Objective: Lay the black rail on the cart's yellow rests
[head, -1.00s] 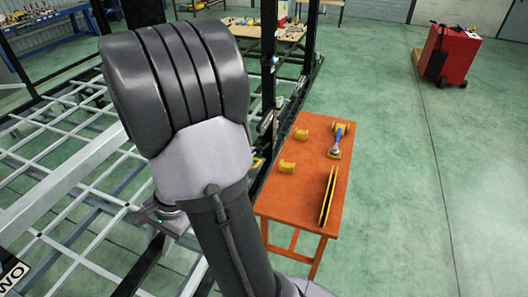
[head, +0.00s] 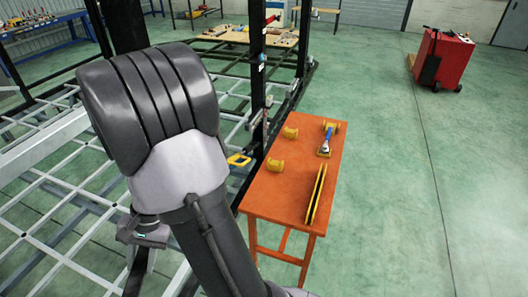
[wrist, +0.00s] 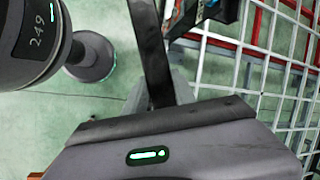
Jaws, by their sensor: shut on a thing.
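The orange cart (head: 290,190) stands right of my arm in the head view. Several yellow rests are on its top, among them a left far one (head: 290,132) and a left near one (head: 276,165). My gripper (wrist: 162,100) is over the pale lattice frame, left of the cart and apart from it. It is shut on a dark bar, seemingly the black rail (wrist: 150,45), which runs up the wrist view. In the head view a dark length (head: 137,272) shows below the gripper. My arm and gripper body hide the grip and much of the rail.
A blue-handled tool (head: 327,138) and a long yellow-and-black piece (head: 316,194) lie on the cart's right side. A tall black post (head: 257,70) rises beside the cart, near a yellow loop (head: 238,160). Green floor on the right is clear up to a red cabinet (head: 440,60).

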